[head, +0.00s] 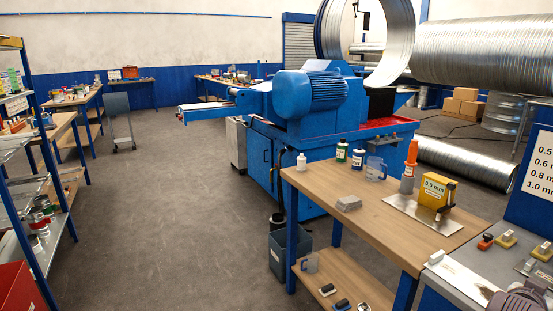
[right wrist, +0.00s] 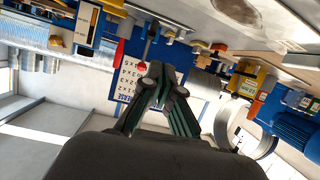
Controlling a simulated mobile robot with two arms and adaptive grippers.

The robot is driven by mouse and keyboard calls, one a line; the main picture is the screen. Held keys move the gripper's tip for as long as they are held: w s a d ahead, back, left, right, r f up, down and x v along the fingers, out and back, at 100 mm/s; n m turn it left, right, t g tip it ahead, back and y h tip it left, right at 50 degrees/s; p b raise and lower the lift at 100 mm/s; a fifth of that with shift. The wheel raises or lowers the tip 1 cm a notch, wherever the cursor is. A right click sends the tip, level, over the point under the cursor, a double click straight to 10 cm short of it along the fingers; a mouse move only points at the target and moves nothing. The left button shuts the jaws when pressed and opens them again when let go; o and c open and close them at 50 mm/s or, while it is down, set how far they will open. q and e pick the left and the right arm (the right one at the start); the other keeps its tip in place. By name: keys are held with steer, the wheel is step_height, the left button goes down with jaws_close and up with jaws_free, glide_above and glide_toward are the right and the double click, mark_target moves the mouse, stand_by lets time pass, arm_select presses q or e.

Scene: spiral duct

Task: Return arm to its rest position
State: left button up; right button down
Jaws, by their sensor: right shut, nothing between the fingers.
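My right gripper (right wrist: 158,75) shows in the right wrist view with its dark fingers together and nothing between them. The wrist view is upside down, and the gripper is in front of a blue panel with a white lettered sign (right wrist: 130,85). It appears clear of the things behind it. A grey-purple part at the bottom right corner of the head view may be part of my right arm; I cannot tell. My left gripper is not in view.
A wooden workbench (head: 345,215) bears bottles, a yellow box (head: 434,192) and a metal plate. The blue duct machine (head: 300,135) stands behind the bench. Shelves (head: 45,255) line the left; the floor (head: 170,220) between is clear.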

steer(key=s+a+f+n+y, duration=0.35)
steer(key=a+f, duration=0.25)
steer(key=a, duration=0.3)
steer(key=s+a+f+n+y, duration=0.3)
steer(key=a+f+n, duration=0.1)
steer(key=a+f, duration=0.35)
steer(key=s+a+f+n+g+y, duration=0.2)
steer(key=s+a+f+n+y, duration=0.15)
steer(key=s+a, duration=0.55)
steer(key=s+a+f+n+g+y, duration=0.2)
steer(key=s+a+f, duration=0.2)
steer(key=s+a, duration=0.5)
step_height(320, 180, down, 24)
steer(key=g, duration=0.1)
steer(key=s+d+f+g, duration=0.1)
steer(key=s+d+f, duration=0.2)
steer(key=s+f, duration=1.4)
steer(key=shift+s+f+n+p, duration=0.3)
steer(key=shift+s+f+p, duration=0.05)
steer(key=shift+s, duration=0.05)
